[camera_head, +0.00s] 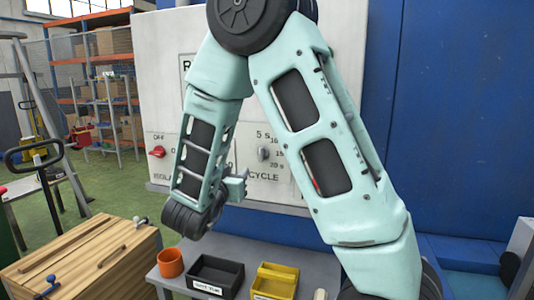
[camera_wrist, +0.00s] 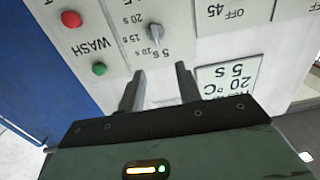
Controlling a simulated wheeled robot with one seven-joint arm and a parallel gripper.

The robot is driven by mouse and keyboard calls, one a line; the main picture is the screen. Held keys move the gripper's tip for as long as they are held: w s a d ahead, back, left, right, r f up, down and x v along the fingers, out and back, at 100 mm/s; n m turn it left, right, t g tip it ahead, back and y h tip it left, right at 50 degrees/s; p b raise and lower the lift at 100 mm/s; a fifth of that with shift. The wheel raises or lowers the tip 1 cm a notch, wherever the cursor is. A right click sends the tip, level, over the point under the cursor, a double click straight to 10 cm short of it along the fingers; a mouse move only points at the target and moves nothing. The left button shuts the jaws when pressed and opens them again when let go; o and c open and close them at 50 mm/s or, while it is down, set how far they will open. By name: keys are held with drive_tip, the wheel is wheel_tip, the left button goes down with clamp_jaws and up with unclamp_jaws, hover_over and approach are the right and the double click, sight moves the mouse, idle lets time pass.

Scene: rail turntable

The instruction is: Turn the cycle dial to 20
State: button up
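The cycle dial (camera_head: 264,154) is a small grey knob on the white panel (camera_head: 160,70). It has the marks 5 s, 10, 15 and 20 s at its right and the word CYCLE below. In the wrist view the dial (camera_wrist: 156,33) shows turned round, just beyond my fingertips. Its pointer setting is too small to read surely. My gripper (camera_wrist: 160,72) is open, with nothing between the fingers, and looks apart from the dial. In the head view my gripper (camera_head: 238,186) is left of and below the dial, facing the panel.
The wrist view shows a red button (camera_wrist: 71,19), a green button (camera_wrist: 99,69) and a sign (camera_wrist: 228,80) reading 20 °C, 5 s. A red switch (camera_head: 157,152) is at the panel's left. Below stand an orange cup (camera_head: 170,262), a black tray (camera_head: 215,273) and a yellow bin (camera_head: 275,281).

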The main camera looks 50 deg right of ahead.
drive_tip(key=p, duration=0.5)
approach(260, 152)
drive_tip(key=x, duration=0.8)
drive_tip(key=shift+w+d, duration=0.2)
drive_tip(key=shift+d, duration=0.1)
clamp_jaws()
